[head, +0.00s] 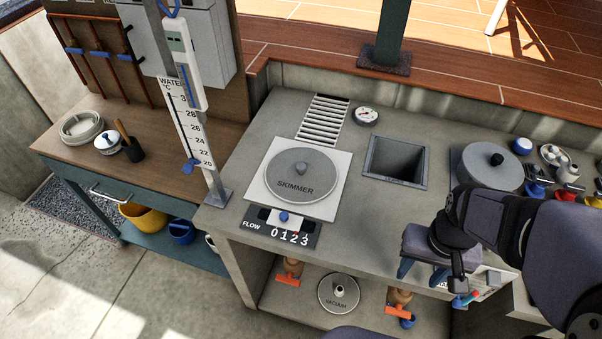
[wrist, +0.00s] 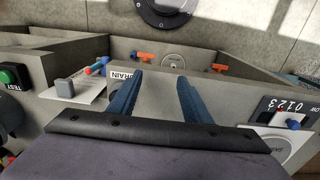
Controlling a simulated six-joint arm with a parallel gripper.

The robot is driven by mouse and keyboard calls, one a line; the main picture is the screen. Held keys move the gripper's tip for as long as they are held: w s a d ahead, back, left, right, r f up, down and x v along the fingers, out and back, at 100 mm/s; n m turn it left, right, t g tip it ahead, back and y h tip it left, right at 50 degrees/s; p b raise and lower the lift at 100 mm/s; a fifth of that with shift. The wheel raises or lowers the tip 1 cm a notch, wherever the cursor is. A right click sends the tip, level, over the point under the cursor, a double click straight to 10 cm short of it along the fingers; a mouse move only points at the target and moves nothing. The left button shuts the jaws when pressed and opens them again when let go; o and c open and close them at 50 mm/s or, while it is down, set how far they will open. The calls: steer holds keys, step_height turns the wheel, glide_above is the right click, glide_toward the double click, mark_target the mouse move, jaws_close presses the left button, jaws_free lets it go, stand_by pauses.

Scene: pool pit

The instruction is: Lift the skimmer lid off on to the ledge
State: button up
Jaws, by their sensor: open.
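The skimmer lid (head: 303,172) is a round grey disc marked SKIMMER. It lies flat in a white square surround (head: 258,204) on the concrete counter (head: 262,125) in the head view. In the wrist view only a part of the white surround (wrist: 290,136) shows at the lower right. My gripper (head: 422,272) is at the counter's front edge, to the right of the lid and apart from it. Its two blue fingers stand apart with nothing between them in the wrist view (wrist: 160,82). Which surface is the ledge I cannot tell.
A square open pit (head: 395,160) lies between the lid and a round grey cover (head: 487,168). Small valves crowd the right.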

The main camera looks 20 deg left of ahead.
steer(key=w+a+r, duration=0.1)
steer(key=w+a, duration=0.1)
steer(key=w, duration=0.1)
steer(key=w+a+r, duration=0.1)
steer(key=w+a, duration=0.1)
steer(key=w, duration=0.1)
steer(key=w+a+r+p, duration=0.1)
steer(key=w+a, duration=0.1)
steer(key=w, duration=0.1)
steer(key=w+a+r+t, duration=0.1)
steer(key=w+a+r, duration=0.1)
steer(key=w+a, duration=0.4)
steer(key=m+t+p, duration=0.2)
glide_toward(301, 165)
steer(key=shift+p+x, duration=2.05)
steer(key=shift+x, duration=2.05)
jaws_close()
